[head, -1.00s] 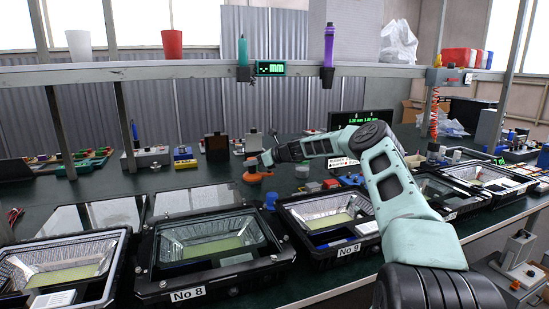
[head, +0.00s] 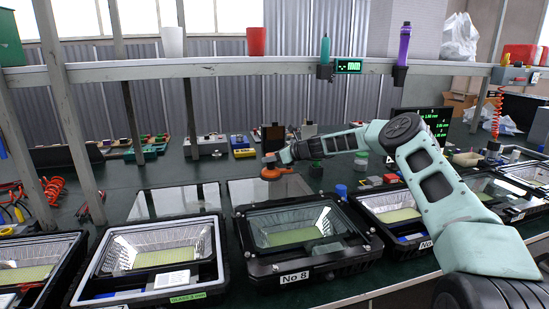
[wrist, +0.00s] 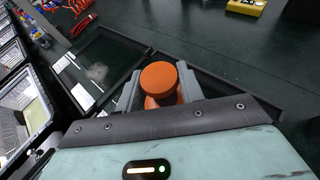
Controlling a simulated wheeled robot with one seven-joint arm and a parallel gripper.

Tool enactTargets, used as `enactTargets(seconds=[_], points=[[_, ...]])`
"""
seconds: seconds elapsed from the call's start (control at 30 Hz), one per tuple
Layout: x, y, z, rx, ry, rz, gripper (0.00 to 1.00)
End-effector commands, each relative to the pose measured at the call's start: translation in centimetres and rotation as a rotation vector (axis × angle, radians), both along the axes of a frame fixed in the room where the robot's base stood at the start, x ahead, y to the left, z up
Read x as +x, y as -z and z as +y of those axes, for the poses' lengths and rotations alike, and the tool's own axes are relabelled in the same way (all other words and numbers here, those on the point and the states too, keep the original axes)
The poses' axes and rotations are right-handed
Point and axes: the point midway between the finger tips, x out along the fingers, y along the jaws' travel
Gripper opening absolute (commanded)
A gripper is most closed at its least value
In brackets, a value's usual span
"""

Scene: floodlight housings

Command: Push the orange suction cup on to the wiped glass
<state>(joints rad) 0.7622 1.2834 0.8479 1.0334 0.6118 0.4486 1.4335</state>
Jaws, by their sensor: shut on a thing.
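My gripper (head: 271,163) is shut on the orange suction cup (head: 272,173), which shows as a round orange knob (wrist: 158,79) between the two grey fingers in the wrist view. In the head view the cup overlaps the far part of the right-hand glass pane (head: 250,192). I cannot tell whether its underside touches the glass. A second glass pane (head: 172,202) lies to the left. In the wrist view the left pane (wrist: 97,72) carries a pale hazy smudge. The cup's underside is hidden.
The floodlight housing marked No 8 (head: 308,240) stands in front of the right pane, with other housings in a row on both sides. A blue-capped item (head: 341,190) is right of the panes. A yellow box (head: 240,143) stands behind. A shelf rail (head: 220,68) crosses above.

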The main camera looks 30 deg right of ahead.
Motion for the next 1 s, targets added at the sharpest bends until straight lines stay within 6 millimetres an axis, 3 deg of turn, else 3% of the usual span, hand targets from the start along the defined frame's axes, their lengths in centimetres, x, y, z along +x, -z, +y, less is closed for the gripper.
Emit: enactTargets(seconds=[0.27, 0.8, 1.0], points=[[0.0, -0.4, 0.0, 0.000, 0.000, -0.002, 0.00], [0.0, 4.5, 0.0, 0.000, 0.000, -0.002, 0.00], [0.1, 5.5, 0.0, 0.000, 0.001, -0.003, 0.00]])
